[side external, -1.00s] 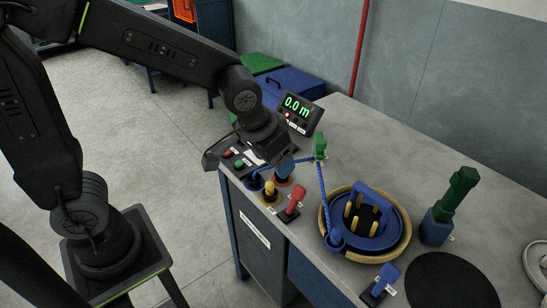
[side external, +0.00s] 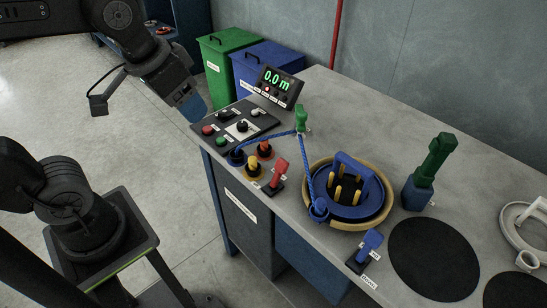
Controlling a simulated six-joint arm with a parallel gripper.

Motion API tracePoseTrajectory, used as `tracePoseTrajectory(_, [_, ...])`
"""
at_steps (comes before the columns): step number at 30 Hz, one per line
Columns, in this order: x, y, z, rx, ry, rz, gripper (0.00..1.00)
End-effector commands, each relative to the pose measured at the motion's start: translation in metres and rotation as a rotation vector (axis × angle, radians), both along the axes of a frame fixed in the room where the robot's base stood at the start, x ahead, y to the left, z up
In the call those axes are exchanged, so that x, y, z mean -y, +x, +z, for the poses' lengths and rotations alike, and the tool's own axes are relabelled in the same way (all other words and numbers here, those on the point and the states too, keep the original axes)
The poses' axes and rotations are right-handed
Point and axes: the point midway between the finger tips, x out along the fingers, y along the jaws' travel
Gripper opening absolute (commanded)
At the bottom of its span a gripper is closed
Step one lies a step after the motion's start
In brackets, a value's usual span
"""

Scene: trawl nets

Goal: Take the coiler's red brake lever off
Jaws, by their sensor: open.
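The red brake lever (side external: 279,172) stands tilted in a small dark base near the table's front edge, left of the coiler. The coiler (side external: 340,212) is a blue reel with yellow pegs and a blue handle on top, inside a tan ring. My gripper (side external: 193,109) is open and empty, with a blue tip. It hangs off the table's left end, above and left of the control panel, well apart from the red lever.
A blue rope (side external: 307,165) runs from a blue knob past a green post (side external: 301,118) to the coiler. A blue lever (side external: 370,245) stands at the front edge. The panel (side external: 235,128), the display (side external: 279,87) reading 0.0 m and a green-blue post (side external: 425,175) also stand here.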

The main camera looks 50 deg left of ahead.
Motion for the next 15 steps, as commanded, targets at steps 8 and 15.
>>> tracePoseTrajectory(8, [0.014,0.082,0.009,-0.254,-0.012,-0.003,0.62])
tracePoseTrajectory(15, [0.030,0.152,-0.015,-0.468,-0.012,-0.004,0.62])
